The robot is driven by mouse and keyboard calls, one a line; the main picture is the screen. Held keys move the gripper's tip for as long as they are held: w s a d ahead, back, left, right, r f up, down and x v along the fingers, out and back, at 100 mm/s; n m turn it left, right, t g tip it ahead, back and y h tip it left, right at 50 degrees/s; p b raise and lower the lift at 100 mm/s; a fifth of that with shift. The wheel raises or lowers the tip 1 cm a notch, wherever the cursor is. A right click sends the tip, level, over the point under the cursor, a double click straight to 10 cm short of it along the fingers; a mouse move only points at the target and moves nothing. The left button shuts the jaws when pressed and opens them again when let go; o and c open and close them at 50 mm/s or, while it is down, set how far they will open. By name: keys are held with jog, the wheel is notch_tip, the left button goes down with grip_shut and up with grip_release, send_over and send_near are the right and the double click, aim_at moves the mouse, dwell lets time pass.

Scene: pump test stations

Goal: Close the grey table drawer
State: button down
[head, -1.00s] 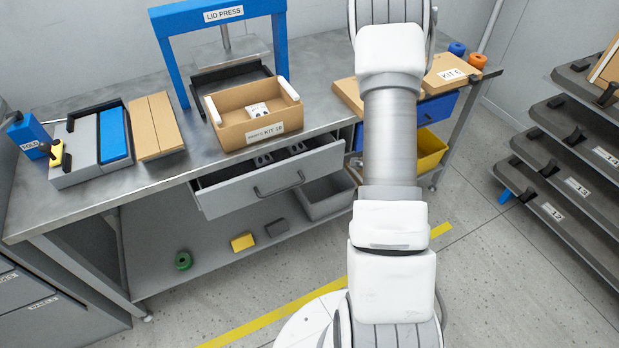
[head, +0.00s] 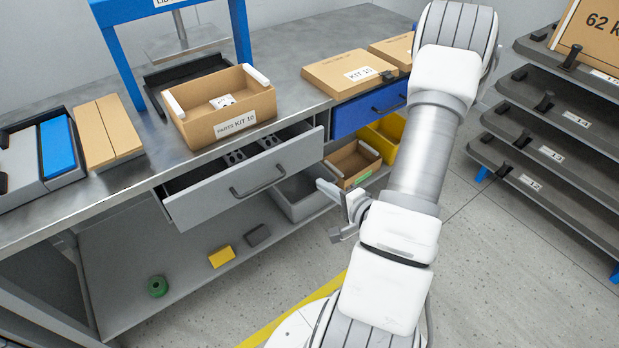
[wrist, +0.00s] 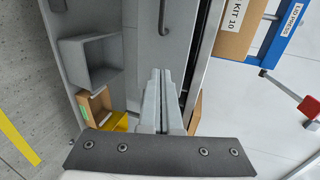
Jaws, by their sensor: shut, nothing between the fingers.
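The grey table drawer (head: 215,193) is pulled partly out from under the workbench top, with a dark bar handle (head: 257,181) on its front. Grey-white parts lie inside at its back right. My gripper (head: 325,190) is to the right of the drawer front, apart from it in the head view, and is shut and empty. In the wrist view, my gripper's fingers (wrist: 163,72) are closed together, pointing toward the drawer front (wrist: 151,30); the handle (wrist: 165,18) shows just beyond the fingertips. Whether the fingertips touch the front cannot be told.
The Kit 10 box (head: 220,110) stands on the bench above the drawer. A blue drawer (head: 369,108) is to the right, above a yellow bin (head: 383,132). A grey bin (head: 300,195) is below. A tiered rack (head: 550,150) stands at the right. Floor in front is clear.

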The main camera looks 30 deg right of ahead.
aim_at(287, 156)
jog(key=b+x, duration=0.1)
jog(key=x, duration=0.3)
jog(key=b+x, duration=0.2)
jog(key=x, duration=0.2)
jog(key=b+x, duration=0.1)
jog(key=x, duration=0.3)
jog(key=shift+w+r, duration=0.3)
jog(key=shift+w, duration=0.5)
jog(key=w, duration=0.4)
jog(key=shift+w, duration=0.25)
jog(key=shift+w+r, duration=0.15)
jog(key=shift+w, duration=0.15)
jog(key=shift+a, duration=0.1)
jog(key=shift+s, duration=0.1)
